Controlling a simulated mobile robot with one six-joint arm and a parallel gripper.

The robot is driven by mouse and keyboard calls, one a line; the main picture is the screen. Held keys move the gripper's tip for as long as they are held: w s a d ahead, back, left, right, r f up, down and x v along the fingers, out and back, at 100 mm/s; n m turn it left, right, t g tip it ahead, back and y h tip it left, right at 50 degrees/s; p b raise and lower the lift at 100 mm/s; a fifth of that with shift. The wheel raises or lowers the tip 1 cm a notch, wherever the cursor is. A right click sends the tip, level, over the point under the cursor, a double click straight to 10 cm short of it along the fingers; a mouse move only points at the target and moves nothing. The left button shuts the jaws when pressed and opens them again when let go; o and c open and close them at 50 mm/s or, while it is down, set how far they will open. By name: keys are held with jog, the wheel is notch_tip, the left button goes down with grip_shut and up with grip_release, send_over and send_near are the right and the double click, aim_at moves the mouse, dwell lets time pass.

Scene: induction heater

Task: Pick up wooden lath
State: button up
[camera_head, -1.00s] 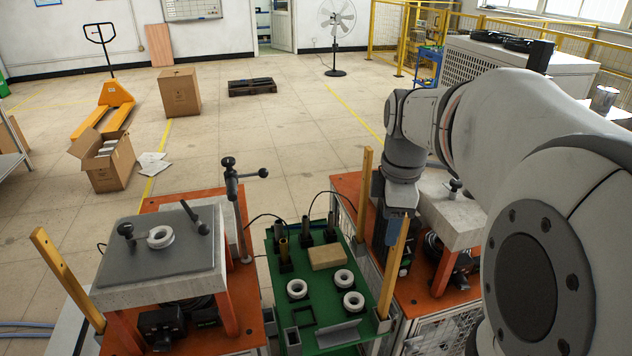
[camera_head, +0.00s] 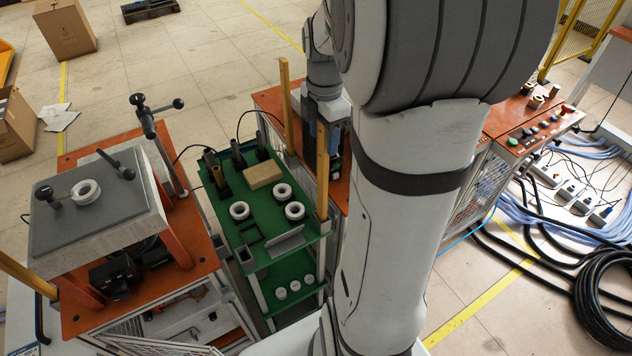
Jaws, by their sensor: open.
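Several wooden laths are in view. One lath (camera_head: 322,172) stands upright at the right edge of the green cart, and another lath (camera_head: 287,108) stands behind it to the left. A third lath (camera_head: 27,277) leans at the left picture edge. My gripper (camera_head: 332,145) points down beside the right-hand lath, at the right of the cart. It is open; its fingers are partly hidden by that lath, and I cannot tell whether they touch it.
The green cart (camera_head: 265,222) carries white rings, a pale block (camera_head: 263,176) and dark holders. An orange bench with a grey plate (camera_head: 110,215) stands left. A control panel (camera_head: 530,120) and black cables (camera_head: 605,295) are right. Open floor lies behind.

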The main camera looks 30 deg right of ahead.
jog(key=shift+f, duration=0.35)
jog(key=shift+c, duration=0.3)
grip_shut()
